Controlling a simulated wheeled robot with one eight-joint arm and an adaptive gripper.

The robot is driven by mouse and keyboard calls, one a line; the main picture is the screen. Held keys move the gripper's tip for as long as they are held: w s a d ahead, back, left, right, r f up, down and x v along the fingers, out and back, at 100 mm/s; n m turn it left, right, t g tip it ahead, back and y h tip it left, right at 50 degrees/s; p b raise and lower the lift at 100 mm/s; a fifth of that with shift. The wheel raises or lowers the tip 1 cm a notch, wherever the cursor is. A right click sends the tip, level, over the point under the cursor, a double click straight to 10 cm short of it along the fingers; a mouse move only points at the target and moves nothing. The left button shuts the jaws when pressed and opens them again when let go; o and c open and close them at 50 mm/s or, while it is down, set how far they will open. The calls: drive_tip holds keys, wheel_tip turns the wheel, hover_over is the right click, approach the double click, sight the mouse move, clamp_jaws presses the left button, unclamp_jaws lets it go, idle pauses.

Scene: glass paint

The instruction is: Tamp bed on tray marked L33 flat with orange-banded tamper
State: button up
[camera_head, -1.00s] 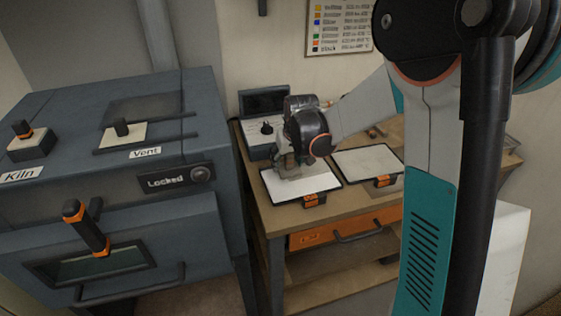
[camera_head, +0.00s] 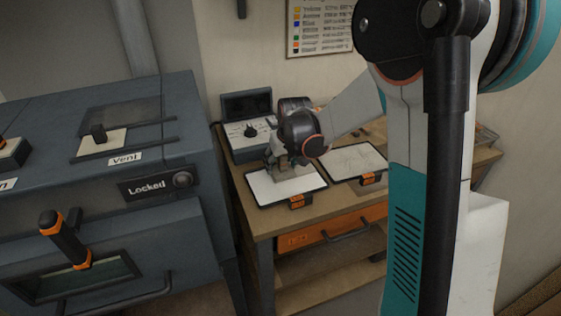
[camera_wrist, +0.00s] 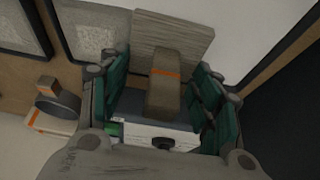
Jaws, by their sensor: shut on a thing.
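My gripper (camera_wrist: 162,95) is shut on a tamper (camera_wrist: 165,95) with a brown handle, an orange band and a grey, wood-grained plate. In the head view my gripper (camera_head: 283,160) is low over the left tray (camera_head: 258,201), which has a dark rim and a smooth white bed (camera_head: 296,184). The plate is over the back part of this bed; I cannot tell whether it touches. A second tray (camera_head: 381,173) with a pale, marked bed lies to the right. Both have orange tags at the front, too small to read.
Both trays lie on a wooden bench (camera_head: 325,205) with an orange drawer (camera_head: 318,234). A control box (camera_head: 247,132) stands behind the left tray. A grey kiln (camera_head: 190,235) with a "Locked" sign stands at the left. A colour chart (camera_head: 320,25) hangs on the wall.

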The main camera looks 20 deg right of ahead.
drive_tip(key=shift+f, duration=0.25)
drive_tip(key=shift+f+b, duration=0.3)
idle(1.1)
drive_tip(key=shift+r+p, duration=0.8)
drive_tip(key=shift+r, duration=0.35)
drive_tip(key=shift+w+d, duration=0.1)
drive_tip(key=shift+d, duration=3)
drive_tip(key=shift+f, duration=0.15)
